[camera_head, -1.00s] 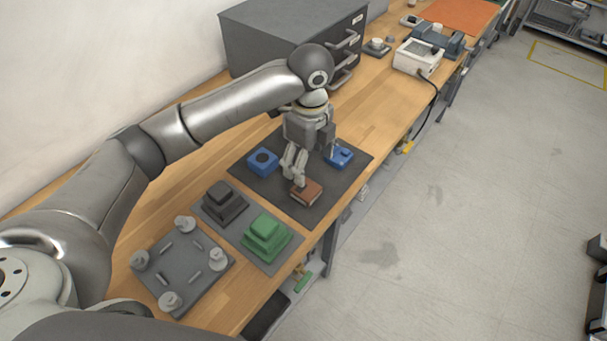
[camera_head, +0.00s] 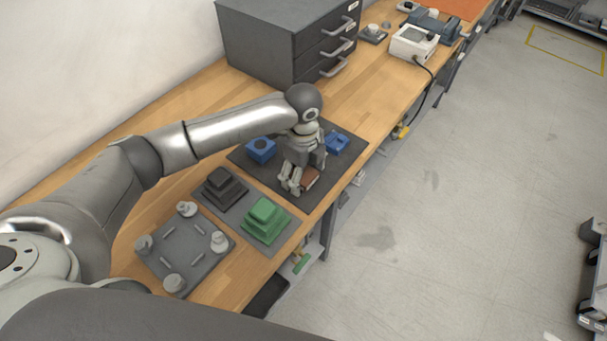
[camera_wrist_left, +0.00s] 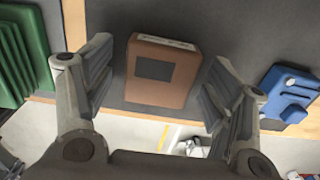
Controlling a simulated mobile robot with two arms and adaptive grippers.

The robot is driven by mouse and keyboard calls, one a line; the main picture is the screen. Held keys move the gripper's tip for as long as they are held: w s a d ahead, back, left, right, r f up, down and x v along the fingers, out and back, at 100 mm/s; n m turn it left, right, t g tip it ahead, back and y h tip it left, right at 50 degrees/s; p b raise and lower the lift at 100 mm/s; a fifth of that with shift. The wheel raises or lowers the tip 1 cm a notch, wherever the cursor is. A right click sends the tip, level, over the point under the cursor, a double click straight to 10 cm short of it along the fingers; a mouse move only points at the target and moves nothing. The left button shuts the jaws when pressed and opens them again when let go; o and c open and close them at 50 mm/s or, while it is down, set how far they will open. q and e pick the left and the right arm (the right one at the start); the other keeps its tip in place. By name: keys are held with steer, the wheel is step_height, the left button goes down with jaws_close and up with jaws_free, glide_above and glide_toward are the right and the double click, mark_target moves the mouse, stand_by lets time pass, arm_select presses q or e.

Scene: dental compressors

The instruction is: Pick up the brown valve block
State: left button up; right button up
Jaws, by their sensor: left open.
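The brown valve block (camera_head: 309,181) lies on the dark mat (camera_head: 335,181) near the front edge of the bench, partly hidden behind my left gripper in the head view. My left gripper (camera_head: 289,188) is open, pointing down just over the block. In the left wrist view the block (camera_wrist_left: 163,72) shows its brown face with a dark square, between the two open fingers (camera_wrist_left: 155,95). A gap shows on each side, so the fingers do not appear to grip it. My right gripper is not in view.
Two blue blocks (camera_head: 261,149) (camera_head: 336,144) sit on the same mat. A green stepped part (camera_head: 264,217) and a dark stepped part (camera_head: 222,187) stand nearer me, beside a grey plate with posts (camera_head: 186,250). A grey drawer cabinet (camera_head: 275,45) stands behind.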

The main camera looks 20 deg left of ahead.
arm_select(q)
steer(key=shift+r, duration=0.1)
steer(key=c, duration=1.2)
steer(key=shift+r, duration=0.1)
